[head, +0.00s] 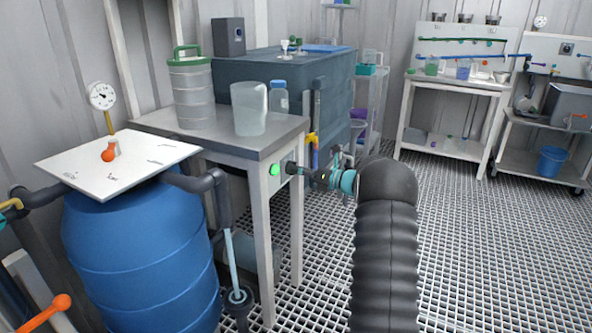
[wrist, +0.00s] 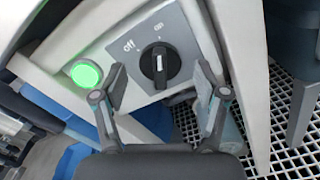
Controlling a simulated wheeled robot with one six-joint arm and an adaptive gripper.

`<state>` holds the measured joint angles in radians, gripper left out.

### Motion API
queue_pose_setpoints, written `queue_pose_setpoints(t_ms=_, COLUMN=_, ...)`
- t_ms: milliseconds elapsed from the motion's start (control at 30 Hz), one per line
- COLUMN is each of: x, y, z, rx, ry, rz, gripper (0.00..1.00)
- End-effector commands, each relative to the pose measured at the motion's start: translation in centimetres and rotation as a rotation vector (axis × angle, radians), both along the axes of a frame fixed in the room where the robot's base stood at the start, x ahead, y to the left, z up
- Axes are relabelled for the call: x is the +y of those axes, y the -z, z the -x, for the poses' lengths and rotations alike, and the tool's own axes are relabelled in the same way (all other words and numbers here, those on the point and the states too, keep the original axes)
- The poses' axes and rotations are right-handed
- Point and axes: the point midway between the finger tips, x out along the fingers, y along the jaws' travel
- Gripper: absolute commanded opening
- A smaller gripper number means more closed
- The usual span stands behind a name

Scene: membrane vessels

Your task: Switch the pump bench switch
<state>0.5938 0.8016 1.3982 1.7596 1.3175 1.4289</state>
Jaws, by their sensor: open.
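The pump bench switch is a black rotary knob (wrist: 160,66) on a grey plate (wrist: 185,42) marked "off" and "on" in the wrist view. The knob's handle and white line stand nearly upright in that picture, in line with the "on" mark. A green lamp (wrist: 86,73) glows left of the plate; it also shows in the head view (head: 275,169). My gripper (wrist: 161,82) is open and empty, one finger on each side of the knob, with gaps to it. In the head view my gripper (head: 306,173) faces the bench edge and hides most of the switch.
The bench (head: 255,150) carries a steel canister (head: 192,95), a clear beaker (head: 249,110) and a blue-capped bottle (head: 278,100). A blue barrel (head: 140,255) with pipes stands at left. The grated floor (head: 470,230) at right is clear.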

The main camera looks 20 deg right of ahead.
Motion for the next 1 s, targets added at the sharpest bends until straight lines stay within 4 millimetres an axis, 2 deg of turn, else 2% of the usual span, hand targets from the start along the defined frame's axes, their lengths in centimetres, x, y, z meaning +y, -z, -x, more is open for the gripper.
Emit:
queue_pose_setpoints(t_ms=133, x=0.52, y=-0.01, z=-0.64, rx=0.0, ry=-0.001, rz=0.0, gripper=0.73)
queue_pose_setpoints(t_ms=400, x=0.58, y=0.0, z=-0.72, rx=0.0, ry=0.0, rz=0.0, gripper=0.73)
queue_pose_setpoints(t_ms=433, x=0.58, y=0.0, z=-0.72, rx=0.0, ry=0.0, rz=0.0, gripper=0.7)
queue_pose_setpoints(t_ms=667, x=0.58, y=0.0, z=-0.7, rx=0.0, ry=0.0, rz=0.0, gripper=0.13)
queue_pose_setpoints(t_ms=1000, x=0.58, y=0.1, z=-0.7, rx=-0.023, ry=-0.001, rz=0.028, gripper=0.13)
